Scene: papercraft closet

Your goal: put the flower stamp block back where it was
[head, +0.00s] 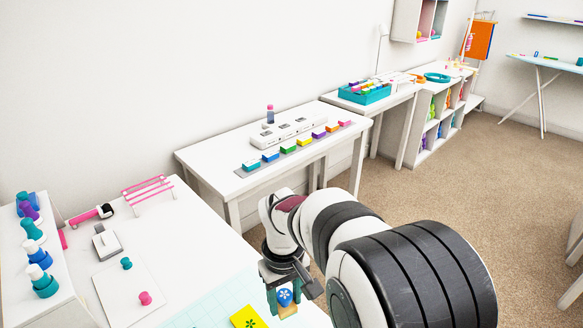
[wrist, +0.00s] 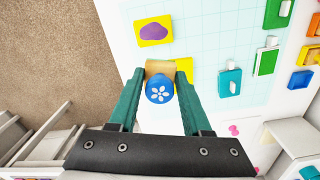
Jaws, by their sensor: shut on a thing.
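The flower stamp block (wrist: 160,90) has a blue round face with a white flower and a wooden part (wrist: 159,68) beyond it. My gripper (wrist: 161,76) is shut on it, with one green finger on each side. In the head view my gripper (head: 285,290) holds the block (head: 285,297) at the bottom middle, over the near white table. A yellow card with a green flower print (head: 248,318) lies to its left. The block's height above the table is hard to tell.
A yellow card with a purple blob (wrist: 153,30) lies on the grid mat (wrist: 205,45). A teal bottle-like item (wrist: 230,82) lies right of my gripper. A shelf (head: 58,270) with several knobbed pieces stands at left. A second table holds a white rack (head: 288,131) and colored pads.

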